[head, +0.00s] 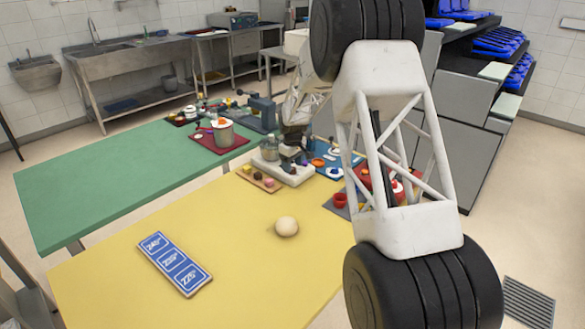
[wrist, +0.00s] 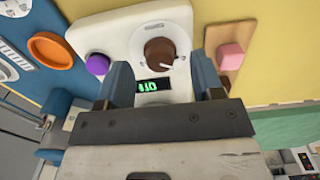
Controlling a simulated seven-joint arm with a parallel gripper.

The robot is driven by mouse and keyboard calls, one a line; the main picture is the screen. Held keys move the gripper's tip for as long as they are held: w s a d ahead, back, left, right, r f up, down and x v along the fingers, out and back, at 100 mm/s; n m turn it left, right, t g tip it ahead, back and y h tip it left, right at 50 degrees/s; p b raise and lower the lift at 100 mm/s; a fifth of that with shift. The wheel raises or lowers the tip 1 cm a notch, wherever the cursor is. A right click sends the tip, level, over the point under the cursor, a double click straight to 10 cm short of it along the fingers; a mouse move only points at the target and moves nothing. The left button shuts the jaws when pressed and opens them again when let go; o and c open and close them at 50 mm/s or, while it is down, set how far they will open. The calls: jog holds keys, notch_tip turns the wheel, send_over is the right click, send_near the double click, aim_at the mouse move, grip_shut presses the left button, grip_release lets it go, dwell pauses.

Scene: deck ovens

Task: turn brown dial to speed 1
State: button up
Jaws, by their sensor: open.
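In the wrist view the brown dial (wrist: 157,51) sits on a white panel (wrist: 183,22), with a pale pointer toward its lower right. A small display (wrist: 153,85) with green digits is just below it; I cannot read the digits surely. My gripper (wrist: 160,66) is open, with one blue-grey finger on each side of the dial and display. I cannot tell whether the fingers touch the dial. In the head view the white base (head: 287,175) of the machine stands at the yellow table's far edge, with my gripper over it; the dial cannot be made out there.
A purple knob (wrist: 97,64) is left of the dial. A wooden board (wrist: 212,40) with a pink cube (wrist: 231,56) is on the right. A dough ball (head: 286,227) and a blue number sign (head: 175,263) lie on the yellow table (head: 235,285), mostly clear in front.

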jog(key=shift+f, duration=0.8)
jog(key=c, duration=0.9)
jog(key=shift+m, duration=0.3)
jog(key=m, duration=0.3)
jog(key=shift+r, duration=0.1)
jog(key=shift+m, duration=2.1)
